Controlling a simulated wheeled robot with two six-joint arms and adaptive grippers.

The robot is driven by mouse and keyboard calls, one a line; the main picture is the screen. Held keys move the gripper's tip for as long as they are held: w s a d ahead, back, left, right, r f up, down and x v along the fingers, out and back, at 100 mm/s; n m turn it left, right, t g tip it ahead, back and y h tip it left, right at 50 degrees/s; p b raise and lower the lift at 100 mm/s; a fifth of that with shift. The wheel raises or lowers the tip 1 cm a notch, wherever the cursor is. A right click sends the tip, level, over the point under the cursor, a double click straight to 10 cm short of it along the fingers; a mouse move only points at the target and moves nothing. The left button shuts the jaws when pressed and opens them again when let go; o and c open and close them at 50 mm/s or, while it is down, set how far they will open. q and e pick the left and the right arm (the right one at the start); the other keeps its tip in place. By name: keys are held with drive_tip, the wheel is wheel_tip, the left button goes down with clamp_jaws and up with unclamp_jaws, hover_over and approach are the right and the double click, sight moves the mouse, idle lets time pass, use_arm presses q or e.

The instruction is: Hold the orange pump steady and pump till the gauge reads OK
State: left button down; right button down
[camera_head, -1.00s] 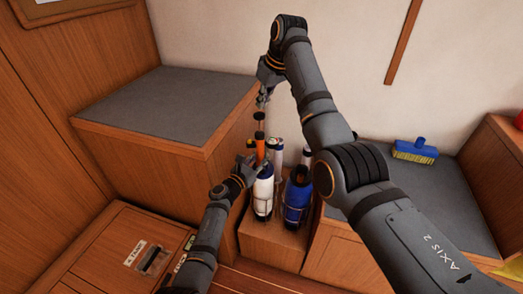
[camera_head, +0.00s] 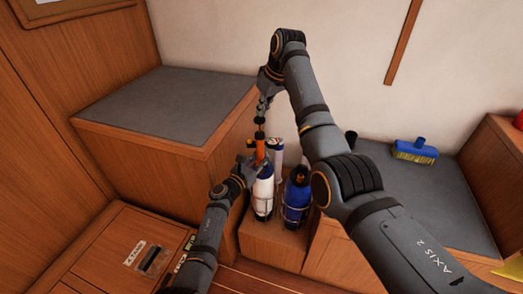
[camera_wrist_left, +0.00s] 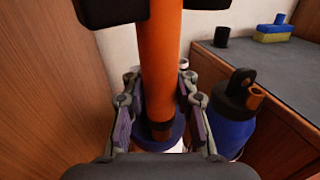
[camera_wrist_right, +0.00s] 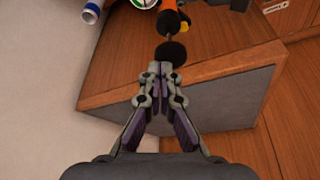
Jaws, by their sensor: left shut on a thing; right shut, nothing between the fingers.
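The orange pump stands upright among the bottles; its orange tube (camera_head: 260,150) shows in the head view and close up in the left wrist view (camera_wrist_left: 161,60). My left gripper (camera_head: 248,167) is shut around the tube's lower part, a finger on each side (camera_wrist_left: 160,120). The pump's round black knob (camera_wrist_right: 171,53) sits on a short stretch of rod above the tube. My right gripper (camera_wrist_right: 160,72) is shut and empty, its tips at the top of the knob. It shows above the pump in the head view (camera_head: 262,117). I cannot make out any gauge reading.
A grey-topped bench (camera_head: 160,100) is on the left. A blue brush (camera_head: 415,151) and black cup (camera_wrist_left: 222,37) are on the right bench.

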sight(263, 118)
drive_tip(key=shift+f, duration=1.75)
drive_tip(key=shift+r, duration=3)
wheel_tip(263, 118, up, 5)
use_arm(q)
drive_tip(key=c, duration=1)
unclamp_jaws()
